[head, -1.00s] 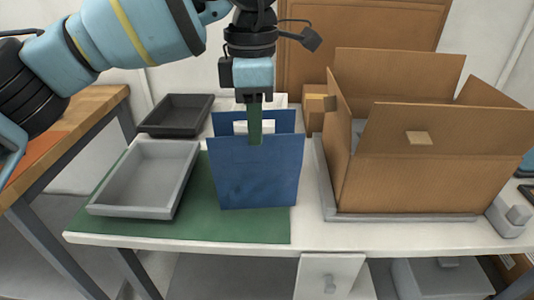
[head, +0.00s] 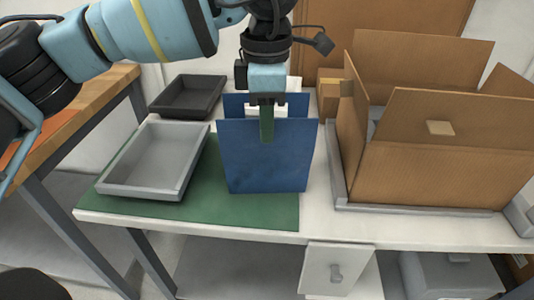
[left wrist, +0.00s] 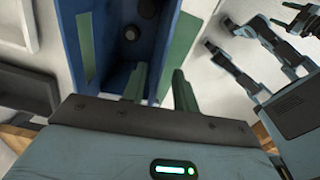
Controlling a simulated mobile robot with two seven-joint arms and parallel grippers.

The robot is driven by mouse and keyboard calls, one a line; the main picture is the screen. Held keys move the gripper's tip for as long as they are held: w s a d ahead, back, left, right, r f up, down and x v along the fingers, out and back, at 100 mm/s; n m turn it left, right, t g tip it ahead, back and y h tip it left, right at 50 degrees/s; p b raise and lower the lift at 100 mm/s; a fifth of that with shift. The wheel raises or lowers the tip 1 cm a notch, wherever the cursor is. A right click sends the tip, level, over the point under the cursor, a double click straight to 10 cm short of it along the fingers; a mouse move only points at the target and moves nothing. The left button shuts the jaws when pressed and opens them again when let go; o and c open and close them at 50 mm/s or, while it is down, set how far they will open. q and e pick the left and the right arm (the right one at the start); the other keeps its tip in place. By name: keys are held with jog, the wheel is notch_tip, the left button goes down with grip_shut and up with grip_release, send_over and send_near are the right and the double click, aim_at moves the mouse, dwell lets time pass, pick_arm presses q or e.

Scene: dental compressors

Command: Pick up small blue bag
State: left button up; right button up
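The blue bag (head: 245,165) stands upright on the green mat (head: 270,212) on the white table, its top open. In the left wrist view I look down into the blue bag (left wrist: 108,50), and one of its walls runs between my fingers. My left gripper (head: 267,138) points down at the bag's top edge, with one green finger in front of the near panel. The other finger is hidden there. In the left wrist view the left gripper's fingers (left wrist: 160,72) are apart, on either side of the wall. My right gripper is not in view.
A grey tray (head: 135,188) lies left of the bag, with a black tray (head: 170,108) behind it. A large open cardboard box (head: 440,175) stands to the right, with a small brown box (head: 328,98) behind the bag. A wooden-topped bench (head: 105,95) is at the left.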

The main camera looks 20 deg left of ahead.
pick_arm(q)
notch_tip(320, 180, down, 3)
jog(key=shift+w+a+f, duration=0.1)
jog(key=shift+a+f, duration=0.05)
grip_shut()
